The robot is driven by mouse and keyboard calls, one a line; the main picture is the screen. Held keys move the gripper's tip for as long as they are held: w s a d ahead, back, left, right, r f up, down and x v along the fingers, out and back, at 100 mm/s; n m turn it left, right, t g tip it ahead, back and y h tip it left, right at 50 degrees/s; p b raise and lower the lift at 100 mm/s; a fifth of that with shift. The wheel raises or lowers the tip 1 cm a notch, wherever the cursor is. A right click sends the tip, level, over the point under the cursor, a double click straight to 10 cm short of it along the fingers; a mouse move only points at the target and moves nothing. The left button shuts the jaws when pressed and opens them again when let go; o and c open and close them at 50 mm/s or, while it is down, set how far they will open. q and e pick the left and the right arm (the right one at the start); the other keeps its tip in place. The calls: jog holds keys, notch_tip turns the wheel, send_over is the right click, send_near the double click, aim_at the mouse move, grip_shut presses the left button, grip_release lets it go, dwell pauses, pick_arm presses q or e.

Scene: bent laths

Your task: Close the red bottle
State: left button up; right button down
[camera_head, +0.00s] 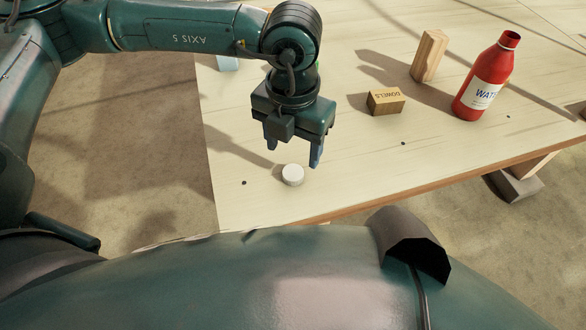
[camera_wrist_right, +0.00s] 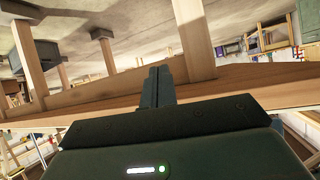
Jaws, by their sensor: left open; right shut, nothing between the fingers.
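The red bottle (camera_head: 484,84) stands upright at the right of the table in the head view. It has a white label, and its neck shows no cap. A small round white cap (camera_head: 292,175) lies on the table near the front edge. My left gripper (camera_head: 293,160) is open with its fingers pointing down, just behind and above the cap, with nothing visible between them. My right gripper (camera_wrist_right: 158,84) shows only in the right wrist view, with its fingers shut together and empty, close to a wooden table edge.
A pale blue object (camera_head: 228,63) is partly hidden behind my left arm. The wooden table (camera_head: 340,205) is clear between cap and bottle along the front.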

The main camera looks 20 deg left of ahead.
aim_at(293, 172)
pick_arm(q)
jog(key=shift+f, duration=0.45)
jog(key=shift+f+p, duration=0.6)
jog(key=shift+f, duration=2)
jog(key=shift+c, duration=0.4)
jog(key=c, duration=1)
jog(key=shift+o, duration=0.2)
jog(key=shift+r, duration=0.1)
notch_tip(293, 172, up, 10)
jog(key=b, duration=0.1)
